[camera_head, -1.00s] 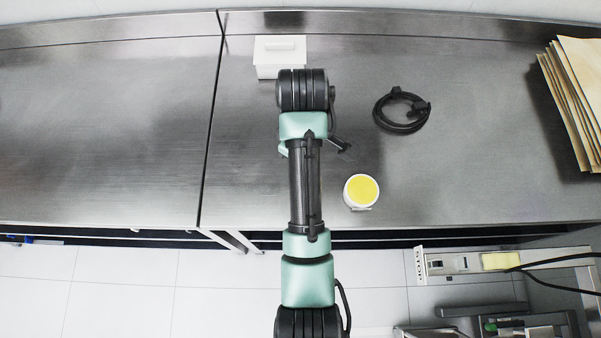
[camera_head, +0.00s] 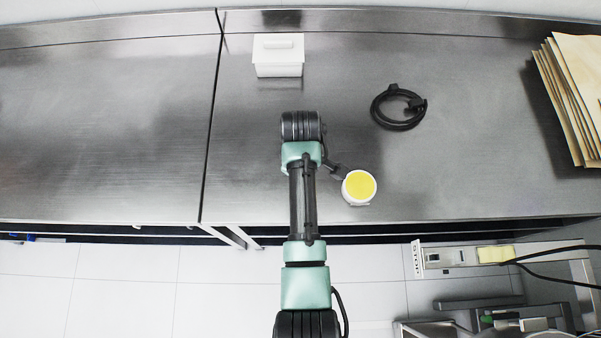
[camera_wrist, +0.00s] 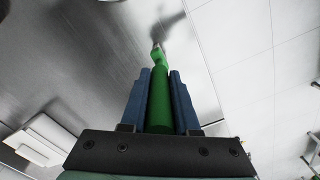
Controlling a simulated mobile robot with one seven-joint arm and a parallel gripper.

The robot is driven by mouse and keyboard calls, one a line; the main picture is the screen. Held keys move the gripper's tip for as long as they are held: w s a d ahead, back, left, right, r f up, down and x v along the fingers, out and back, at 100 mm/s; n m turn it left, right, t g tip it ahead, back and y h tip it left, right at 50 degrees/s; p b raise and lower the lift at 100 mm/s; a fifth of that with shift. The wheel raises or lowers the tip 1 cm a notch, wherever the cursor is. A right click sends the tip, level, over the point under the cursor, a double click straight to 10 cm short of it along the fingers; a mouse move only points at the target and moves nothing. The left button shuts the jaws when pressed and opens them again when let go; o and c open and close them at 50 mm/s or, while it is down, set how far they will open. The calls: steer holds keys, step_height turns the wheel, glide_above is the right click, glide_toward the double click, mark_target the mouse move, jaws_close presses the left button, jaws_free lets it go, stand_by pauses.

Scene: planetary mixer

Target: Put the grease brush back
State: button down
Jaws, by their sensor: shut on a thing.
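The grease brush (camera_wrist: 159,95) has a green handle and a small metal part near its far tip, in the wrist view. My gripper (camera_wrist: 160,85) is shut on the handle, with one blue-grey finger on each side. The brush points away from the gripper, over the steel bench, with the tip apart from any pot in view. A white pot with yellow grease (camera_head: 359,187) stands on the bench just right of my arm.
A white lidded box (camera_head: 278,56) stands at the back of the steel bench (camera_head: 460,160). A coiled black cable (camera_head: 398,108) lies right of it. Brown paper sheets or bags (camera_head: 572,90) are at the far right. The bench's left part is clear.

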steer(key=c, duration=0.7)
jaws_free()
steer(key=shift+o, duration=0.2)
step_height(320, 180, up, 11)
steer(key=shift+r, duration=0.15)
steer(key=shift+r+p, duration=0.3)
steer(key=shift+r, duration=0.2)
